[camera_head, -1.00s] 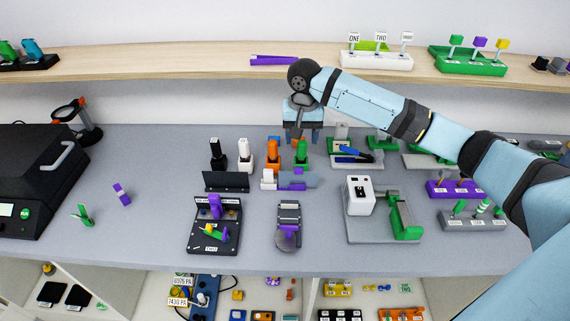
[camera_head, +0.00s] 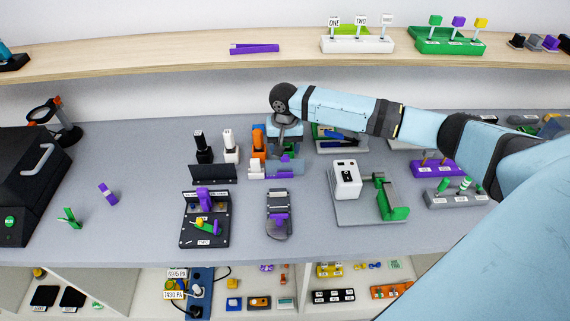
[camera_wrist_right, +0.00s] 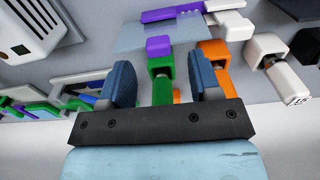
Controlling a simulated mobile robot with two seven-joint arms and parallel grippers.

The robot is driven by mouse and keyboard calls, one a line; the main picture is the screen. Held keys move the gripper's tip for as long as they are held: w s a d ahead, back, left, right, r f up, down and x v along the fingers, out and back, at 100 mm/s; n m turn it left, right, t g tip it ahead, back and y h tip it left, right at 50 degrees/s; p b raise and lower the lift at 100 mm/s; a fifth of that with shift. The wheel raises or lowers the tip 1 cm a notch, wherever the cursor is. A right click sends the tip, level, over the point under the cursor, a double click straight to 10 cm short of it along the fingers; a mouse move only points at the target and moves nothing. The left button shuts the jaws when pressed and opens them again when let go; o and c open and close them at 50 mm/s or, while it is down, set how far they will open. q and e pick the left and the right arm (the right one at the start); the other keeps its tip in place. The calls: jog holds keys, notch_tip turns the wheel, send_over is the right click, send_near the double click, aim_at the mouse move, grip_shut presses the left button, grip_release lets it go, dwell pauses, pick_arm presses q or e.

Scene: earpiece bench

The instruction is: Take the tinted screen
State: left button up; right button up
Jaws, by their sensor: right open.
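The tinted screen, a see-through blue-grey pane (camera_head: 296,171) with purple parts, stands mid-bench in the head view. It also shows in the right wrist view as a pale pane (camera_wrist_right: 130,38) with a purple block (camera_wrist_right: 158,45) in front. My left gripper is not in view.
An orange bottle (camera_head: 258,142), a white one (camera_head: 230,146) and a black one (camera_head: 203,147) stand left of my gripper. A dark tilted panel (camera_head: 212,174) is in front of them. A white machine (camera_head: 348,180) stands to the right.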

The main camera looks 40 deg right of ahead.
jog(key=shift+f, duration=1.4)
grip_shut()
jog(key=shift+r, duration=0.1)
notch_tip(320, 180, up, 23)
jog(key=p, duration=0.4)
dwell(0.4)
